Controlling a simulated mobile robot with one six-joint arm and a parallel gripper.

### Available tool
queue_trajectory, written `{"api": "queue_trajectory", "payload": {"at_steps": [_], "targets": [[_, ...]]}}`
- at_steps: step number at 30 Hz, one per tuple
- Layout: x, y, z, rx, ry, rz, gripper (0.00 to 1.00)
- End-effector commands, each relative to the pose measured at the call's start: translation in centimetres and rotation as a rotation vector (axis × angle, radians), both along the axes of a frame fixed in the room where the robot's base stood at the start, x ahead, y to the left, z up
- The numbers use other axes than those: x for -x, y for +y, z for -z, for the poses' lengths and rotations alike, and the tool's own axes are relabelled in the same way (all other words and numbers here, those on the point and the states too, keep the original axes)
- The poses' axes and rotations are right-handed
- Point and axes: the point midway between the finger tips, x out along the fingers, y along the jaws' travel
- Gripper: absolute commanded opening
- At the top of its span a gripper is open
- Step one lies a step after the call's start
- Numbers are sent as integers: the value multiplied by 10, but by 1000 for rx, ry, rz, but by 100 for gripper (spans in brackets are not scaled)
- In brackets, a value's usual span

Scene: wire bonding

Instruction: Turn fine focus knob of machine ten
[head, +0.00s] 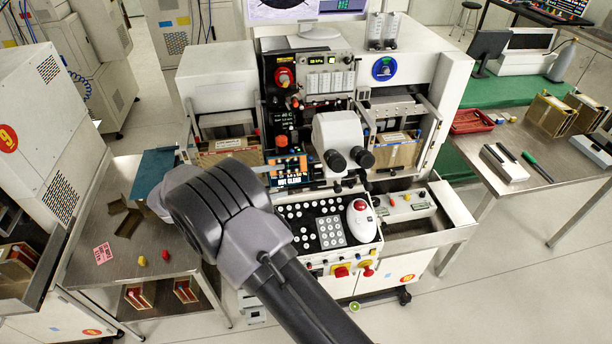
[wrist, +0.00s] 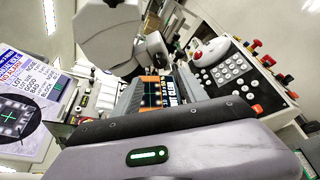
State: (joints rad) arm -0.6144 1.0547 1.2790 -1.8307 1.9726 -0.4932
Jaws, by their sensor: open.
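Machine ten (head: 442,75) is most likely the white bonding machine in the middle of the head view; I cannot read its number. Its white microscope (head: 338,132) has two black eyepieces above the keypad panel. The microscope seems to be the large pale shape (wrist: 108,40) at the top of the wrist view. I cannot pick out the fine focus knob in either view. My gripper (wrist: 160,88) is open and empty, its fingers in front of the orange and blue screen in the wrist view. In the head view my wrist mostly hides it, left of the microscope.
The keypad panel (head: 298,238) with a red-topped trackball (head: 360,207) lies below the microscope. A steel table (head: 125,245) with small parts stands at left, beside the machine marked 9 (head: 25,95). Another table (head: 530,150) is at right. Open floor lies at lower right.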

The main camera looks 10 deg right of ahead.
Motion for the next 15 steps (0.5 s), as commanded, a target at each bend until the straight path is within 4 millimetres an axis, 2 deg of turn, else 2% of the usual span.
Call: {"api": "queue_trajectory", "payload": {"at_steps": [3,6,10,15], "targets": [[-10,-34,10,0,2,4,50],[-17,-56,16,-1,1,3,50],[-24,-75,20,-1,0,1,50],[-27,-85,22,-1,0,0,50]]}}
